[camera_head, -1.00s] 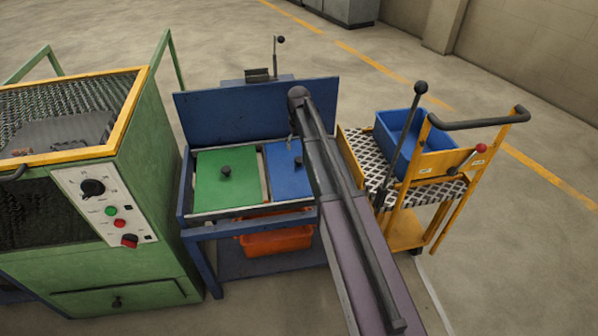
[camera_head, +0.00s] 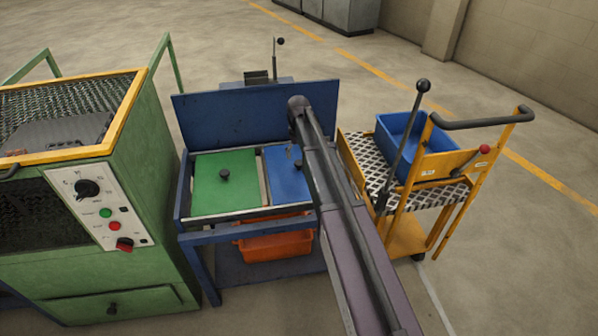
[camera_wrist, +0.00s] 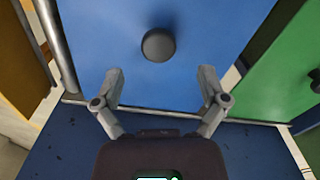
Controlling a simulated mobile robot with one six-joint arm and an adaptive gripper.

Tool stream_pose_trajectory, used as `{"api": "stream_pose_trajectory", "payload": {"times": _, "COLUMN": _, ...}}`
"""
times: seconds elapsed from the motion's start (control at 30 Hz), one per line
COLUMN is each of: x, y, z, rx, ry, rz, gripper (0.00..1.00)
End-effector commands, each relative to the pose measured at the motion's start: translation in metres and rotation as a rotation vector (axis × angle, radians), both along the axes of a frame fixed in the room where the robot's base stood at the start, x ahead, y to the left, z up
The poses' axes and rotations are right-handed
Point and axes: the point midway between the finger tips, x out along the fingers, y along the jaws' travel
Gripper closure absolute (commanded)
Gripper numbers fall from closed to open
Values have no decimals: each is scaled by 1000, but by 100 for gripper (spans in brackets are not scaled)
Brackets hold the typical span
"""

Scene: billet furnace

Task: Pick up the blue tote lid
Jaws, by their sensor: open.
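The blue tote lid (camera_head: 287,176) lies flat on the blue bench, to the right of a green lid (camera_head: 225,181), and is partly hidden by my arm in the head view. In the wrist view the blue lid (camera_wrist: 205,45) fills the middle, with its round dark knob (camera_wrist: 158,45) near the top centre. My gripper (camera_wrist: 160,82) is open and empty. Its two fingers are spread over the lid's near edge, with the knob just beyond the fingertips and between their lines. The height of the fingertips above the lid cannot be told. The head view hides the gripper behind my arm.
The bench's blue back panel (camera_head: 250,115) stands upright behind the lids. An orange bin (camera_head: 270,246) sits beneath. A green furnace (camera_head: 165,220) stands left. A yellow cart (camera_head: 445,170) with a blue tote (camera_head: 398,140) and black lever stands close on the right.

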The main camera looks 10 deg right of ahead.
Motion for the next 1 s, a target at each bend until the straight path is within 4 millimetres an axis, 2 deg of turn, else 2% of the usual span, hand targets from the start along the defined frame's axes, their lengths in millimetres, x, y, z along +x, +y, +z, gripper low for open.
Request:
{"api": "stream_pose_trajectory", "payload": {"times": 0.6, "x": -1, "y": -2, "z": -45, "rx": 0, "ry": 0, "rz": 0, "gripper": 7}}
{"api": "stream_pose_trajectory", "payload": {"times": 1.0, "x": -1, "y": -2, "z": -49, "rx": 0, "ry": 0, "rz": 0, "gripper": 7}}
